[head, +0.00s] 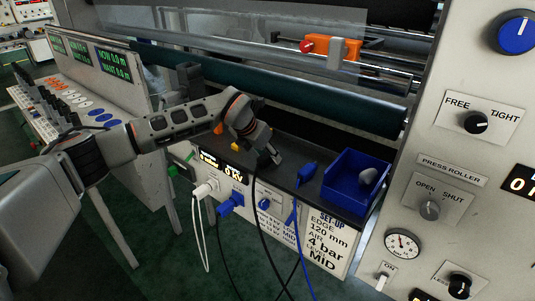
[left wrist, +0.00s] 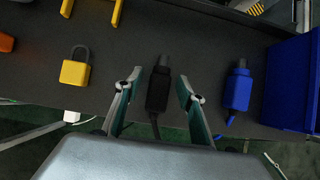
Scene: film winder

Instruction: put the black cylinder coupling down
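The black cylinder coupling (left wrist: 158,88) lies on the dark shelf (left wrist: 210,45), between the spread fingers of my left gripper (left wrist: 159,77) in the left wrist view. A gap shows on each side of it, so the fingers are open and not pressing on it. In the head view my left gripper (head: 267,154) is low over the shelf and hides most of the coupling. Its black cable (head: 264,220) hangs over the shelf's front edge. My right gripper is in neither view.
A blue coupling (left wrist: 238,88) lies to the right, then a blue bin (head: 345,188) with a grey object (head: 368,176) in it. A yellow padlock (left wrist: 75,72) lies to the left. White and blue plugs (head: 230,203) with hanging cables sit on the front panel below. Rollers (head: 290,93) run behind.

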